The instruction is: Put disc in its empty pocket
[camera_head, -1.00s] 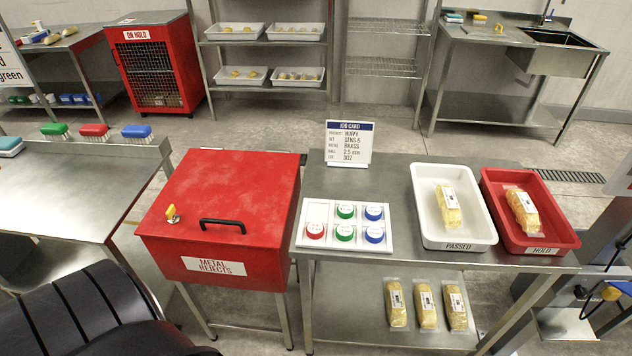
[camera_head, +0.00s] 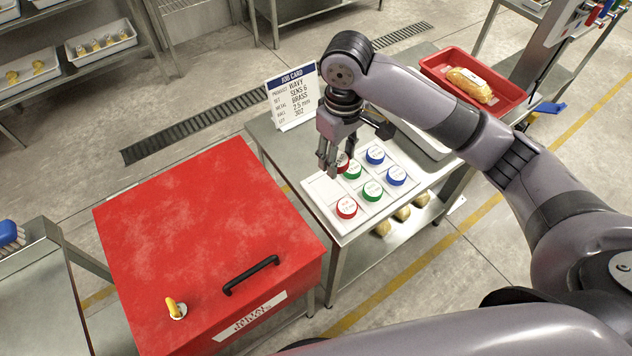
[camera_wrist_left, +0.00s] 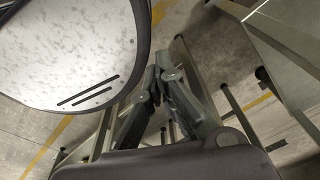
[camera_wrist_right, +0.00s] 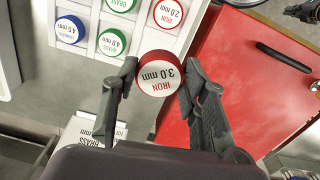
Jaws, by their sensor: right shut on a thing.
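My right gripper (camera_head: 333,166) is shut on a red-rimmed disc (camera_wrist_right: 158,73) marked IRON 3.0 mm. The disc also shows in the head view (camera_head: 343,161), partly hidden by the fingers. It is over the white tray (camera_head: 340,226); I cannot tell its height. The tray's empty pocket (camera_head: 323,190) is at its left corner, below the gripper. The other pockets hold a red disc (camera_head: 347,207), green discs (camera_head: 372,191) (camera_head: 353,171) and blue discs (camera_head: 396,175) (camera_head: 375,155). My left gripper (camera_wrist_left: 157,80) looks shut and empty, away from the tray.
A job card (camera_head: 293,95) stands behind the tray. The red metal-rejects box (camera_head: 200,230) with a black handle is left of the table.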

